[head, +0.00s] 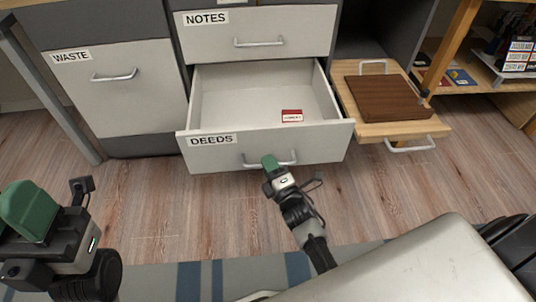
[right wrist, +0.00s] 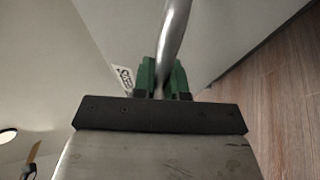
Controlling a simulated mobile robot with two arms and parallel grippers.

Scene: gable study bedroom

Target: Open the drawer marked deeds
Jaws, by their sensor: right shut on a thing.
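The drawer marked DEEDS (head: 205,153) is pulled out in the head view, with its inside visible. A small red-and-white card or box (head: 291,116) lies in it. My right gripper (head: 270,162) is at the drawer's metal bar handle (head: 252,164). In the right wrist view, the green fingers (right wrist: 161,75) are shut on the handle bar (right wrist: 175,35), one on each side. Part of the DEEDS label (right wrist: 125,77) shows beside them. My left gripper (head: 30,212) is at the lower left of the head view, away from the drawer; its finger opening does not show clearly.
The NOTES drawer (head: 285,22) above is closed. The WASTE front (head: 115,90) stands at left. At right, a wooden pull-out board (head: 410,128) holds a dark brown slab (head: 385,97). Wooden floor and a striped rug (head: 160,280) lie in front.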

